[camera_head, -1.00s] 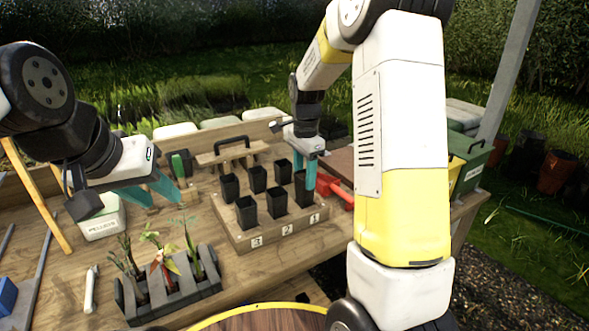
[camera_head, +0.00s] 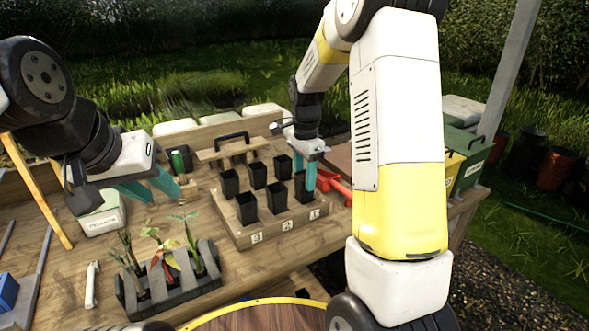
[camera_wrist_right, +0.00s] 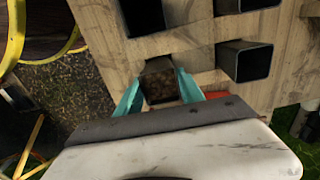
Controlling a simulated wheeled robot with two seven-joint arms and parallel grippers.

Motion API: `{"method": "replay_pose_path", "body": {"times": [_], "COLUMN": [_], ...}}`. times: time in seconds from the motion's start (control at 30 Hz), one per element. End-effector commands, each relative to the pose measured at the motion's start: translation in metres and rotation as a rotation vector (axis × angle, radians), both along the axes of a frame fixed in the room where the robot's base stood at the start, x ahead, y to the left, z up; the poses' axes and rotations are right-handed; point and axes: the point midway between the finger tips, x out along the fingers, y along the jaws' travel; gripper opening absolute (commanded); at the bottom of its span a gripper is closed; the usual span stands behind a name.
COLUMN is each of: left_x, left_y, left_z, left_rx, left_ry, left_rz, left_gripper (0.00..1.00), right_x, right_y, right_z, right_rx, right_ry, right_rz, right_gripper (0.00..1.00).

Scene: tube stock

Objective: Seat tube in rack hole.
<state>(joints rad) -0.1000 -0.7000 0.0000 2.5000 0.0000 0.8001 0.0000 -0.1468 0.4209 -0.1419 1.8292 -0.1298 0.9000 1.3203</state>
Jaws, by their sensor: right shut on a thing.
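The wooden rack (camera_head: 238,233) holds black square tubes in two rows, with labels along its front edge. My right gripper (camera_head: 308,186) is shut on a black tube (camera_head: 299,188) at the rack's front right corner. In the right wrist view, the held tube (camera_wrist_right: 160,84) shows dark soil inside and sits between the teal fingers. Its lower end is hidden, so I cannot tell how deep it sits in the hole. My left gripper (camera_head: 153,190) is open and empty, left of the rack above the bench.
A dark tray with seedlings (camera_head: 170,288) stands front left of the rack. A white pellets box (camera_head: 101,222) is under my left arm. A red tool (camera_head: 340,188) lies right of the rack. A handled wooden tool (camera_head: 232,150) is behind it.

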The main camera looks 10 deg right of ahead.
Motion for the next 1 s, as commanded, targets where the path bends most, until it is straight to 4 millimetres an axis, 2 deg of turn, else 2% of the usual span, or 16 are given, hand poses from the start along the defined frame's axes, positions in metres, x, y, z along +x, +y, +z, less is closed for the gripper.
{"method": "replay_pose_path", "body": {"times": [1.0], "left_x": [0.0000], "left_y": [0.0000], "left_z": [0.0000], "left_rx": [0.000], "left_ry": [0.000], "left_rz": [0.000], "left_gripper": [0.36], "right_x": [0.0000], "right_y": [0.0004], "right_z": [-0.0069], "right_rx": [0.000], "right_ry": [0.000], "right_rz": [0.001], "right_gripper": [0.00]}}
